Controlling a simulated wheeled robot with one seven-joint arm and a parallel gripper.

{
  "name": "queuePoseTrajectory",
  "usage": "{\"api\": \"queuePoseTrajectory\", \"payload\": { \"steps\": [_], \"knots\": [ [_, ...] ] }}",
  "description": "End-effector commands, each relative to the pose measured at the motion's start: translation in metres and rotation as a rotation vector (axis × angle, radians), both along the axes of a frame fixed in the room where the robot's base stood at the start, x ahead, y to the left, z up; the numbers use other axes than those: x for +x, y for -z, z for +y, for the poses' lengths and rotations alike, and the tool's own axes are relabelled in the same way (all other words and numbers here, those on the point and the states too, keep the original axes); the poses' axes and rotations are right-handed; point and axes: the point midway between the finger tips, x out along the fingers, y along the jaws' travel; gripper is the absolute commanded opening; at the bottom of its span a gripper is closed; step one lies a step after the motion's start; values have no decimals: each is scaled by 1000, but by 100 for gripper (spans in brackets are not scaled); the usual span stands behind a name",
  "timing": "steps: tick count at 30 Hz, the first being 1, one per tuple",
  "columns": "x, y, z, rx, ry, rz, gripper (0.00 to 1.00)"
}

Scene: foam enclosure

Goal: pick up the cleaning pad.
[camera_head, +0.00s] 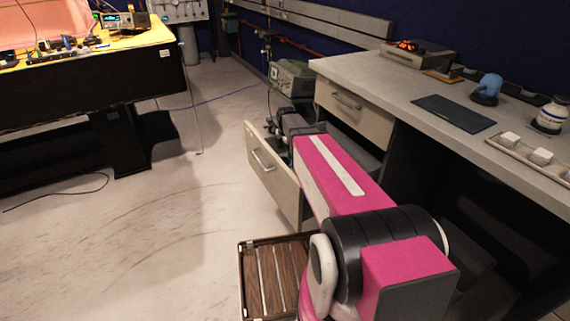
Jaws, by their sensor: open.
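My pink and black arm reaches forward to an open lower drawer (273,172) of the grey-topped bench. My gripper (285,138) is at the arm's far end, over or just inside this drawer. It is small and partly hidden by my arm, and I see nothing held in it. I cannot pick out the cleaning pad for certain. Most of the drawer's inside is hidden by its front panel and my arm.
A slatted wooden crate (247,262) is at the lower middle. Open floor (150,240) lies left.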

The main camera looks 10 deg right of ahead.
Motion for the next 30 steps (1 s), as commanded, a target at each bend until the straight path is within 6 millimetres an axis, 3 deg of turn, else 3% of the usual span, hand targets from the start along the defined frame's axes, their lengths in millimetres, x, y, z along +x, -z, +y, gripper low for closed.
{"api": "queuePoseTrajectory", "payload": {
  "steps": [5,15,22,23,24,27,30],
  "knots": [
    [-1,10,2,1,0,1,83],
    [-3,51,5,-1,0,0,83],
    [-3,52,5,-1,0,-1,83],
    [-3,52,5,-1,0,-1,80],
    [-3,52,5,-1,0,-1,67],
    [-3,52,5,-1,0,-1,40],
    [-3,52,5,-1,0,-1,40]
  ]
}}
